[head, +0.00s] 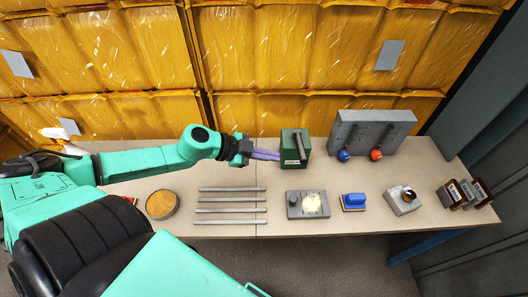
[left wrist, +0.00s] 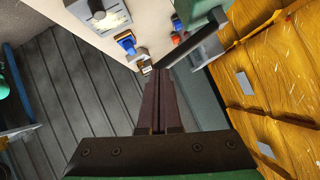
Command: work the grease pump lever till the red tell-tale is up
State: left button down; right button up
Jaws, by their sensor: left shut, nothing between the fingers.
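The grease pump (head: 289,140) is a dark green box with a small pale label, standing on the bench near the middle in the head view. Its grey bar lever (head: 299,143) runs along the box. In the left wrist view, part of the green pump (left wrist: 196,12) and the dark lever (left wrist: 196,42) show at the top. My left gripper (head: 278,156) is shut and empty, its long purple fingers pointing right with the tips close to the pump's left side. The fingers also show in the left wrist view (left wrist: 159,74). I cannot tell whether they touch. I cannot make out a red tell-tale.
A grey block (head: 372,128) with blue (head: 344,156) and red (head: 376,155) knobs stands right of the pump. Yellow crates (head: 255,50) stand behind the bench.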

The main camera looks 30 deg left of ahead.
pick_arm(q)
jog(key=v, duration=0.1)
jog(key=p+v, duration=0.1)
jog(key=shift+s+r, duration=0.25)
jog(key=shift+s, duration=0.05)
pick_arm(e)
jog(key=shift+s+d+r, duration=0.1)
jog(key=shift+s+r, duration=0.15)
jog(key=shift+r, duration=0.2)
jog(key=shift+s+r, duration=0.2)
jog(key=shift+r, duration=0.25)
pick_arm(q)
jog(key=shift+s, duration=0.1)
pick_arm(e)
jog(key=shift+d, duration=0.15)
